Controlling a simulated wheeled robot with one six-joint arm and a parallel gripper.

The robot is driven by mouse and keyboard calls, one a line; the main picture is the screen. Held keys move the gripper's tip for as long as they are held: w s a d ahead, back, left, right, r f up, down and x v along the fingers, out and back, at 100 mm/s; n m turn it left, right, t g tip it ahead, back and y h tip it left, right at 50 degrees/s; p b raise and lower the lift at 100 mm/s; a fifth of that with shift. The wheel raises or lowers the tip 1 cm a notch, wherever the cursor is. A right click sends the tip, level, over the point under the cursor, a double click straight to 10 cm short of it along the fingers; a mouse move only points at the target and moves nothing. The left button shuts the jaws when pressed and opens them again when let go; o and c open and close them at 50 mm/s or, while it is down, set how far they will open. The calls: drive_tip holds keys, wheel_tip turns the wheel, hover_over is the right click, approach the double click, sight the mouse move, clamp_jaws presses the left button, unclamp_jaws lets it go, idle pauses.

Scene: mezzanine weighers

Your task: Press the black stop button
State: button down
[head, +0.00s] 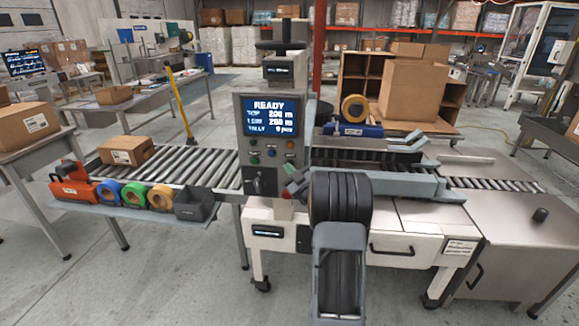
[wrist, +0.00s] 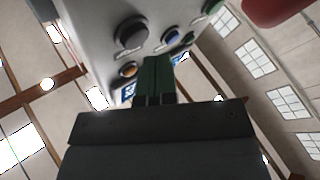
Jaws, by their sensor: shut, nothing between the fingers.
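The control panel (head: 243,130) stands upright mid-picture in the head view, with a lit READY screen (head: 268,115). The black button (head: 290,159) is at its lower right, under an orange button (head: 291,144). In the wrist view the black button (wrist: 131,32) is a dark round cap on the pale panel, upper left of my fingertips. My gripper (wrist: 157,64) is shut and empty, its green fingers pointing toward the panel. The fingertips show beside the black button, between the orange (wrist: 128,71) and blue (wrist: 172,34) ones. Contact with the panel cannot be told.
A green button (wrist: 212,5) and a red rounded thing (wrist: 275,8) lie to the upper right in the wrist view. A roller conveyor (head: 200,165) runs left of the panel, carrying a carton (head: 127,150). Tape rolls (head: 134,195) lie on a front shelf.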

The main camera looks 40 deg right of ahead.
drive_tip(key=shift+s+a+b, duration=0.95)
drive_tip(key=shift+s+a, duration=0.8)
drive_tip(key=shift+s, duration=0.05)
drive_tip(key=shift+a+r, duration=0.1)
drive_tip(key=s+a+r+m+g+h+p, duration=0.1)
drive_tip(key=a+r+m+g+h+p, duration=0.1)
drive_tip(key=a+g, duration=0.3)
drive_tip(key=s+a+r+m+g+h+p, duration=0.1)
drive_tip(key=s+a+r+m+g+p, duration=0.15)
drive_tip(key=a, duration=0.35)
drive_tip(key=s+a+f+g+y+p, duration=0.2)
drive_tip(key=s+a+g+y+p, duration=0.1)
drive_tip(key=s+a+g, duration=0.7)
drive_tip(key=s+a+m, duration=0.1)
drive_tip(key=s+a, duration=0.3)
drive_tip(key=s, duration=0.5)
drive_tip(key=shift+s+a+p, duration=0.15)
drive_tip(key=shift+a+p, duration=0.15)
